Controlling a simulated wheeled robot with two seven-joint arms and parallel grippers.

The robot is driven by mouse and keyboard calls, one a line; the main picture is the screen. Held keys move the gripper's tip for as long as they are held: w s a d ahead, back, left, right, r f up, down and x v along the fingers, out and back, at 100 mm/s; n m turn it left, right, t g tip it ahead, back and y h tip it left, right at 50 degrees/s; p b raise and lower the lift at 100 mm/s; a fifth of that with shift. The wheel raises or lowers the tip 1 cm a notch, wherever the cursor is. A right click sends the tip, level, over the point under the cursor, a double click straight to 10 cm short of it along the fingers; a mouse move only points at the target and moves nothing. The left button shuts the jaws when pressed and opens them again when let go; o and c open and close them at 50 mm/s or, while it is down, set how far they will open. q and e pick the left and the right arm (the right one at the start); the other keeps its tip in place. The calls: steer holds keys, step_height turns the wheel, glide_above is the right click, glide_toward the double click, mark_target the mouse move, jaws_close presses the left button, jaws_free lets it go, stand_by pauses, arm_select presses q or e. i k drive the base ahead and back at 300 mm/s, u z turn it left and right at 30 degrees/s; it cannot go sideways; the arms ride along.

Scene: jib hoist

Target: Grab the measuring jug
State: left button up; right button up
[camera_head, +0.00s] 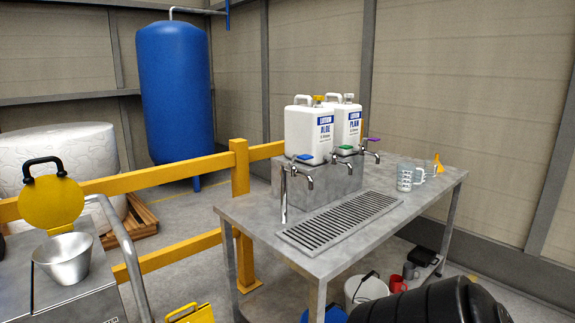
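The measuring jug (404,178) is a clear vessel with dark graduation marks. It stands upright on the right part of the grey metal table (240,211), to the right of the drip grate. Its clear handle (420,176) points to the right. Nothing holds it. Neither my left nor my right gripper shows in this view.
Two white labelled canisters (308,134) stand on a grey block behind several taps (305,178). A slatted grate (340,220) lies in front. A small orange funnel (438,163) is right of the jug. A yellow railing (160,174) stands left; a black ribbed object (430,303) is in front.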

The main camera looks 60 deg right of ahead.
mark_target(405, 171)
steer(key=z, duration=3.2)
steer(key=k, duration=1)
steer(key=z, duration=1)
steer(key=i, duration=2.6)
steer(key=u, duration=0.4)
steer(key=i, duration=2.1)
steer(key=u, duration=1.05)
